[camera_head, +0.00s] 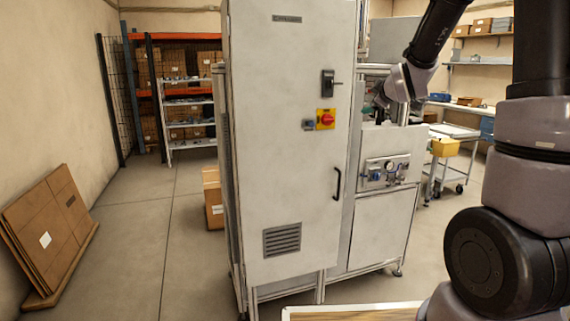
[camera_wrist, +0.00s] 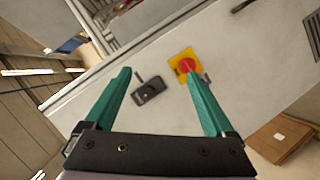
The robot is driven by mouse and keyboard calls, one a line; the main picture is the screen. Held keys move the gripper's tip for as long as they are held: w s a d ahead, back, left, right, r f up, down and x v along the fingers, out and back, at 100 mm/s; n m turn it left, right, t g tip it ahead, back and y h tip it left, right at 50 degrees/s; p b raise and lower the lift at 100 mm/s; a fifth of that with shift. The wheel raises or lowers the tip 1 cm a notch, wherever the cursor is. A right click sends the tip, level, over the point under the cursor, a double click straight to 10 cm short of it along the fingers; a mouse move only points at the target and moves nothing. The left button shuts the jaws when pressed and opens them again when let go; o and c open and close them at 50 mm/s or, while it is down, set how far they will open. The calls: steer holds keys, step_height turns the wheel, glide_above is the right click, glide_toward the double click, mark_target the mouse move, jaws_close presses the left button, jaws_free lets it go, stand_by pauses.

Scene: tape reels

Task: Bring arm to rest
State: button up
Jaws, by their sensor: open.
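My gripper (camera_wrist: 158,98) shows in the wrist view with two green fingers spread apart and nothing between them. Behind the fingers, in that view, are the face of a grey cabinet (camera_wrist: 265,65), its black latch (camera_wrist: 150,90) and a red knob on a yellow plate (camera_wrist: 187,65). My arm shows at the right of the head view, raised and bent, with its far part reaching up out of the frame. In the head view my gripper's fingers cannot be made out clearly.
The tall grey cabinet (camera_head: 290,150) stands in the middle of the head view, with a lower machine panel (camera_head: 385,174) to its right. A yellow bin (camera_head: 445,147) is farther right. Flat cardboard (camera_head: 47,228) leans on the left wall.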

steer(key=s+a+r+m+g+y, duration=0.1)
steer(key=s+m, duration=0.6)
steer(key=s, duration=1)
steer(key=s+a+r+m+g, duration=0.1)
steer(key=s+a+m+g, duration=0.2)
steer(key=s, duration=1.4)
steer(key=m+g, duration=0.3)
steer(key=m, duration=0.2)
steer(key=shift+s+r+m+g+y, duration=0.2)
steer(key=shift+m+g+y, duration=0.1)
steer(key=shift+y, duration=0.1)
